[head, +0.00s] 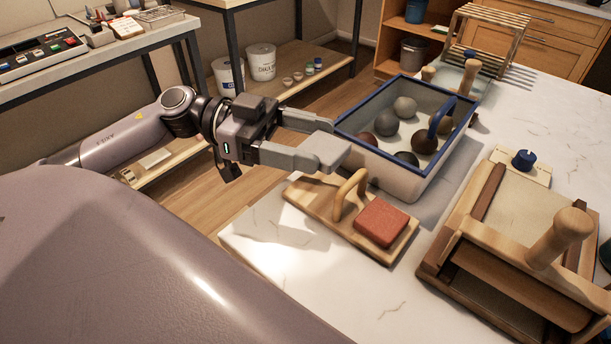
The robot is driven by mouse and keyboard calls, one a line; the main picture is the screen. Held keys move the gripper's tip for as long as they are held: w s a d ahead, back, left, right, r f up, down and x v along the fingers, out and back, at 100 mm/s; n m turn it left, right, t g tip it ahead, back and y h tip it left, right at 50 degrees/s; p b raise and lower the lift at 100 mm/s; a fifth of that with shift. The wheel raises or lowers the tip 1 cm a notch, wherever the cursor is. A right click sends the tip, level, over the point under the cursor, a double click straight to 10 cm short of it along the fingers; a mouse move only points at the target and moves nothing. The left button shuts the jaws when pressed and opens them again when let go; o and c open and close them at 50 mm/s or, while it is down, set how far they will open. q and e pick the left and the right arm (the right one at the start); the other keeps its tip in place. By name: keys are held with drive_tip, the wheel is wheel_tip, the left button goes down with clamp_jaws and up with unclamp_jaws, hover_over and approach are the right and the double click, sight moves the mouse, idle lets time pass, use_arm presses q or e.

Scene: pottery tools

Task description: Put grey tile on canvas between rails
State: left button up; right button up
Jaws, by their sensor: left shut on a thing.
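My left gripper (326,140) is shut on the grey tile (324,150), a small pale grey block at its fingertips. The gripper's similar grey colour makes the tile's edges hard to tell. It holds the tile in the air near the left end of a wooden board and the near left corner of the blue-rimmed bin. The beige canvas (512,208) lies at the right, between dark wooden rails (483,200). A wooden crosspiece with an upright handle (562,236) stands over its near part and hides some of it. My right gripper is not in view.
A wooden board (314,200) with an arched handle (346,197) carries a red tile (381,221). The blue-rimmed bin (400,174) holds several clay balls. A small block with a blue knob (523,160) stands at the canvas's far end. The marble table (340,290) is clear in front.

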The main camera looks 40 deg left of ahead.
sight(305, 184)
use_arm(q)
drive_tip(key=shift+f, duration=3.3)
drive_tip(key=o, duration=1.1)
drive_tip(key=shift+f, duration=0.1)
